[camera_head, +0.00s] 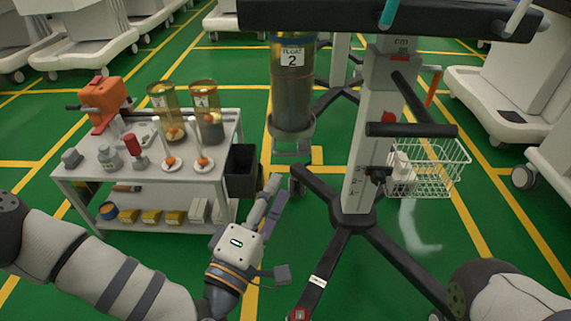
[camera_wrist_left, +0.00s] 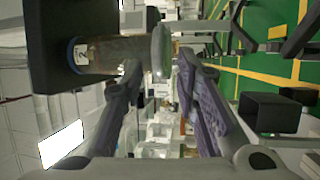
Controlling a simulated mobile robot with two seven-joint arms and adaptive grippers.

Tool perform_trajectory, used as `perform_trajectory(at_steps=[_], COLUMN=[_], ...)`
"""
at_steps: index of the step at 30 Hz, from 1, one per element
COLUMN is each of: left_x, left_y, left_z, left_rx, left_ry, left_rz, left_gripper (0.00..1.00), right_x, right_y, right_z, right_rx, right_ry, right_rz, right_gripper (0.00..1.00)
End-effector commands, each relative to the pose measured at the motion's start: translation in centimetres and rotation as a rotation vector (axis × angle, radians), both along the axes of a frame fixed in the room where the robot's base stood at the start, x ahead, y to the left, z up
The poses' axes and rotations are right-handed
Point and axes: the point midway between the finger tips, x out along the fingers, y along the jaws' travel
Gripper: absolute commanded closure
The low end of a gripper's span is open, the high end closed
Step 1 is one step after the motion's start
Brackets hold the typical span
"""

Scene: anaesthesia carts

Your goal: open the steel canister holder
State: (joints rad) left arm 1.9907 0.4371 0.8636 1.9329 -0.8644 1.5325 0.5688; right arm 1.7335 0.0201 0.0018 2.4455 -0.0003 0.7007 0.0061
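The steel canister holder (camera_head: 292,125) is a grey ring or cup around the bottom of an upright canister (camera_head: 291,85) labelled 2. A small grey bracket or lever (camera_head: 291,149) shows below it. In the left wrist view the holder (camera_wrist_left: 161,50) appears as a pale rounded rim at the end of the canister (camera_wrist_left: 115,53), just above the fingertips. My left gripper (camera_head: 277,187) is below and slightly left of the holder. In the left wrist view its two fingers (camera_wrist_left: 158,72) are apart with nothing between them. My right gripper is not in view.
The canister hangs on a stand with a white column (camera_head: 372,150) and dark spread legs. A wire basket (camera_head: 430,175) hangs on its right. A white cart (camera_head: 145,165) with canisters and an orange case (camera_head: 103,103) stands left. A dark bin (camera_head: 241,170) hangs on the cart's side.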

Motion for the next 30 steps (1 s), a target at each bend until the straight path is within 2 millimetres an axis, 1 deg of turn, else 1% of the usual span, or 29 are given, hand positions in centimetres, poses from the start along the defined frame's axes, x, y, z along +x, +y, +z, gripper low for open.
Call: perform_trajectory(at_steps=[1, 6, 9, 12, 16, 23, 24, 27, 30], left_x=[1.1, 5.1, 7.0, 8.4, 9.1, 9.2, 9.2, 9.2, 9.2], left_y=[-0.5, -2.2, -3.1, -3.6, -4.0, -4.0, -4.0, -4.0, -4.0], left_z=[0.2, 0.7, 1.0, 1.3, 1.5, 1.6, 1.6, 1.6, 1.6], left_rx=[0.0, 0.002, 0.004, 0.004, 0.005, 0.005, 0.005, 0.005, 0.005], left_ry=[-0.003, 0.0, 0.003, 0.004, 0.006, 0.006, 0.006, 0.006, 0.005], left_rz=[0.0, -0.001, -0.001, -0.001, -0.002, -0.003, -0.003, -0.003, -0.002], left_gripper=[0.72, 0.72, 0.72, 0.72, 0.72, 0.72, 0.81, 1.0, 1.0], right_x=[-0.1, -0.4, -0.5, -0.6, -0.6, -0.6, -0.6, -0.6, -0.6], right_y=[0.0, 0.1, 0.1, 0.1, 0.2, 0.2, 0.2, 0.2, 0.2], right_z=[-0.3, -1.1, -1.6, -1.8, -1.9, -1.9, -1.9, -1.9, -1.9], right_rx=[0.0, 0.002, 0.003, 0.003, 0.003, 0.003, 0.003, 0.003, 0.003], right_ry=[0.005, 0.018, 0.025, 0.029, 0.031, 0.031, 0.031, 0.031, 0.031], right_rz=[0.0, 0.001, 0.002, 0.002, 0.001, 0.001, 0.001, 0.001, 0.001], right_gripper=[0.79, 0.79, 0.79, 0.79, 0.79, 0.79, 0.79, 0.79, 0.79])
